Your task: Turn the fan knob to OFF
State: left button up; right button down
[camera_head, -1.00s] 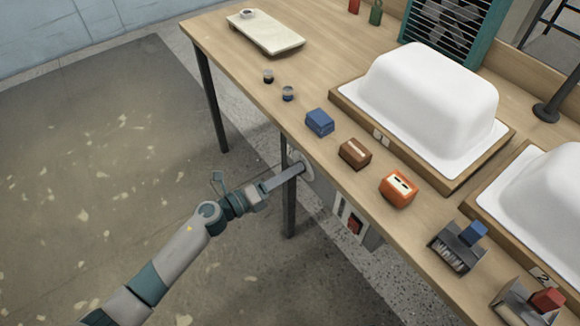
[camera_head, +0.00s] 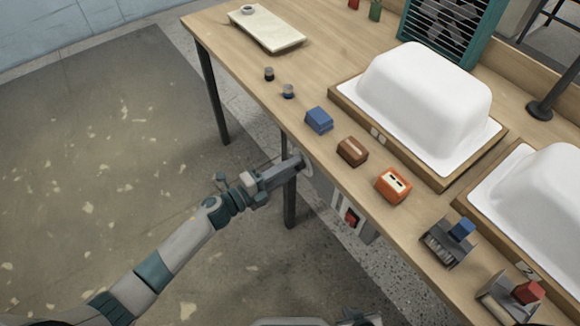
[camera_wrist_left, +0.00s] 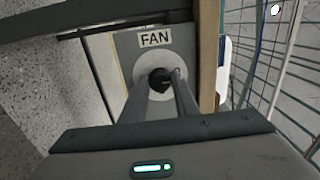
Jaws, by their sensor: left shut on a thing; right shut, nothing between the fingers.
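The fan knob (camera_wrist_left: 160,79) is a dark round knob on a pale round plate in the left wrist view, under a white label reading FAN (camera_wrist_left: 155,37). My left gripper (camera_wrist_left: 161,92) is shut on the knob, its two fingers reaching straight in. In the head view my left gripper (camera_head: 298,161) is at the pale plate (camera_head: 307,169) below the table's front edge; the knob is hidden there. I cannot read the knob's pointer or any OFF mark. The fan (camera_head: 448,28) stands at the back of the table. A dark part of my right gripper (camera_head: 358,318) shows at the bottom edge, mostly cut off.
The wooden table (camera_head: 240,65) overhangs the knob, with a dark leg (camera_head: 289,205) close to my left gripper. A red switch (camera_head: 351,216) is right of it. White tub shells (camera_head: 425,85), blue, brown and orange blocks stand on top. The floor at left is clear.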

pick_arm(q)
jog(key=o, duration=1.1)
jog(key=shift+c, duration=0.2)
jog(key=shift+s+a, duration=0.1)
jog(key=shift+a, duration=0.05)
jog(key=b+v, duration=0.2)
jog(key=v, duration=1.5)
jog(key=shift+b, duration=0.35)
pick_arm(e)
jog(key=shift+s+d+f+g+h, duration=0.15)
jog(key=shift+s+d+f+g, duration=0.3)
jog(key=shift+s+d, duration=0.2)
jog(key=shift+s+d+f+g+h, duration=0.15)
jog(key=shift+s+d+f+g, duration=0.25)
jog(key=shift+s+d, duration=0.2)
jog(key=shift+w+r, duration=0.1)
